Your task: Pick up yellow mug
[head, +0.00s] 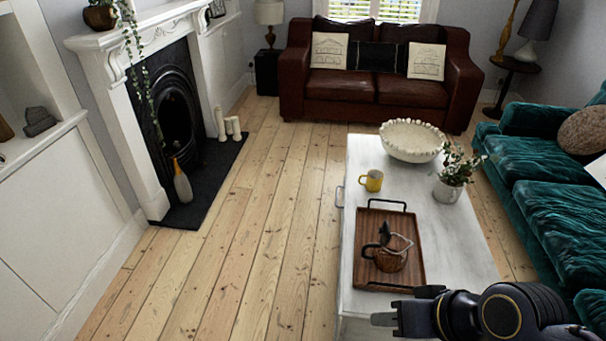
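The yellow mug (372,181) stands upright on the white coffee table (355,220), near its left edge, with its handle toward the left. My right gripper (385,317) is at the bottom of the head view, over the near end of the table. It is well apart from the mug, with the wooden tray between them. One grey fingertip shows clearly, and I cannot tell whether the gripper is open or shut. My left gripper is out of view.
A wooden tray (411,240) with black handles holds a brown teapot (390,259). Behind the mug stands a white scalloped bowl (411,141), and to its right a potted plant (450,185). A green sofa (545,205) flanks the table. Floorboards (255,255) on the left are clear.

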